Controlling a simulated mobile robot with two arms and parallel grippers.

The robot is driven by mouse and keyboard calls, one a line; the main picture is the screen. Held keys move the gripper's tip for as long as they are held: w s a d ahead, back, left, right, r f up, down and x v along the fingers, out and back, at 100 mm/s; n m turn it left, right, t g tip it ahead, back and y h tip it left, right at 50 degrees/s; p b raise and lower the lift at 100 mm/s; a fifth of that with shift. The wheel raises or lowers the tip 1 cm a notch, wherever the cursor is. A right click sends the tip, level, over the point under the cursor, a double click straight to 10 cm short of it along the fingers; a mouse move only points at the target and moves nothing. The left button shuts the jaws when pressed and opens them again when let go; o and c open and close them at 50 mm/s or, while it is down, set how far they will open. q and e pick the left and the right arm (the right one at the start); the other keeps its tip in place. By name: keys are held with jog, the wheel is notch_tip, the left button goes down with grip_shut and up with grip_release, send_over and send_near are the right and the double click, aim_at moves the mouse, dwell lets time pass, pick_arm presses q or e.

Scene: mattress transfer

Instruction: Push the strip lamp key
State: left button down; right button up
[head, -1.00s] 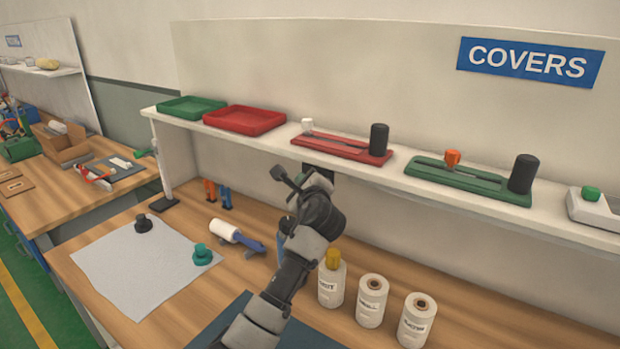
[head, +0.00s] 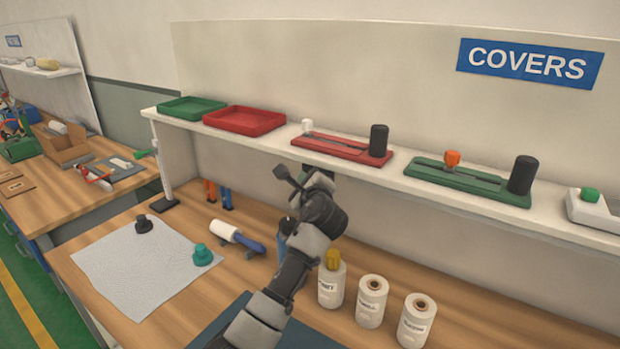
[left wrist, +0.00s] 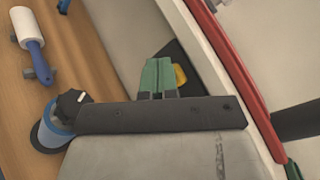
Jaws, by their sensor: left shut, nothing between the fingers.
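A yellow key (left wrist: 180,75) shows in the left wrist view, on a dark housing (left wrist: 186,60) below the shelf's front edge. My left gripper (left wrist: 158,66) has its green fingers shut and empty, beside the key and partly in front of its housing. I cannot tell whether the fingers touch the key. In the head view my left gripper (head: 321,178) is just under the shelf, below the red slotted board, and the key is hidden there. My right gripper is not in view.
The shelf (head: 405,187) carries a red board (head: 335,147), a green board (head: 440,180) and trays. On the bench below are a lint roller (head: 226,231), white bottles (head: 371,300) and a grey sheet (head: 135,270). A blue cup (left wrist: 55,130) stands near the gripper.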

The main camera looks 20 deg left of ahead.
pick_arm(q)
jog(key=shift+w, duration=0.2)
dwell(0.5)
jog(key=shift+s+p, duration=0.65)
jog(key=s+a+p, duration=0.1)
jog(key=s+p, duration=0.3)
jog(key=s, duration=0.2)
dwell(0.4)
